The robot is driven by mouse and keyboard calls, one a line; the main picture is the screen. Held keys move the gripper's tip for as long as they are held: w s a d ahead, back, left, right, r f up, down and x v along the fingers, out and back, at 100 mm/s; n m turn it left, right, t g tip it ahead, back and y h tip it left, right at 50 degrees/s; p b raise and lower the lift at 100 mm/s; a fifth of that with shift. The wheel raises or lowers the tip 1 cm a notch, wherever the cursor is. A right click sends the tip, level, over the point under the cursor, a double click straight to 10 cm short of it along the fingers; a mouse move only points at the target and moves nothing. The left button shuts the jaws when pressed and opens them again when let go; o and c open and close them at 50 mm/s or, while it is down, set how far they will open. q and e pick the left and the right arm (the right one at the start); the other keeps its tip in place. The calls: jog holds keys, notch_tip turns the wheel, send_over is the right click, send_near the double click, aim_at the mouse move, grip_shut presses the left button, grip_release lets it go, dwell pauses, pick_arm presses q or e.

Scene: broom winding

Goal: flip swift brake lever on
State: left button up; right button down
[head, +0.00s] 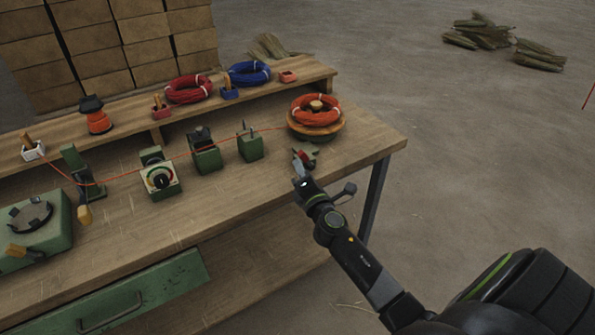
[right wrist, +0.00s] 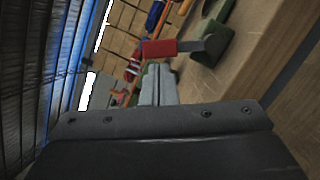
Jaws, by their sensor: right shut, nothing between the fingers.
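The swift is a round wooden turntable (head: 332,127) at the right end of the bench, carrying an orange-red wire coil (head: 315,112). In front of it is the small brake lever with a red handle (head: 303,157) on a green base. In the right wrist view the red handle (right wrist: 158,48) lies across, just beyond my fingertips, joined to a grey bar and the green base (right wrist: 214,40). My right gripper (head: 299,170) is shut and empty; its fingers (right wrist: 158,84) point at the handle. I cannot tell whether they touch it. My left gripper is not in view.
The wooden bench (head: 235,190) also holds a green dial box (head: 160,180) and other green fixtures to the left. An orange wire runs leftward from the coil. Red (head: 188,89) and blue (head: 249,73) coils lie on the back shelf. The bench's front right is clear.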

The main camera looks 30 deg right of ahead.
jog(key=shift+d+r+m+p, duration=0.1)
jog(key=shift+r+m+p, duration=0.1)
jog(key=shift+m+p, duration=0.1)
jog(key=shift+d+r+m+p, duration=0.15)
jog(key=shift+r+m+p, duration=0.05)
jog(key=shift+m+p, duration=0.25)
jog(key=m+p, duration=0.1)
jog(key=d+r+m+g+p, duration=0.1)
jog(key=m, duration=0.1)
jog(key=shift+d+r+p, duration=0.15)
jog(key=shift+r+p, duration=0.15)
jog(key=d+m+p, duration=0.1)
jog(key=m, duration=0.1)
jog(key=d+m+g+p, duration=0.1)
jog(key=m+p, duration=0.1)
jog(key=shift+d+r+m, duration=0.2)
jog(key=shift+r+m, duration=0.05)
jog(key=shift+r, duration=0.15)
jog(key=shift+f, duration=0.15)
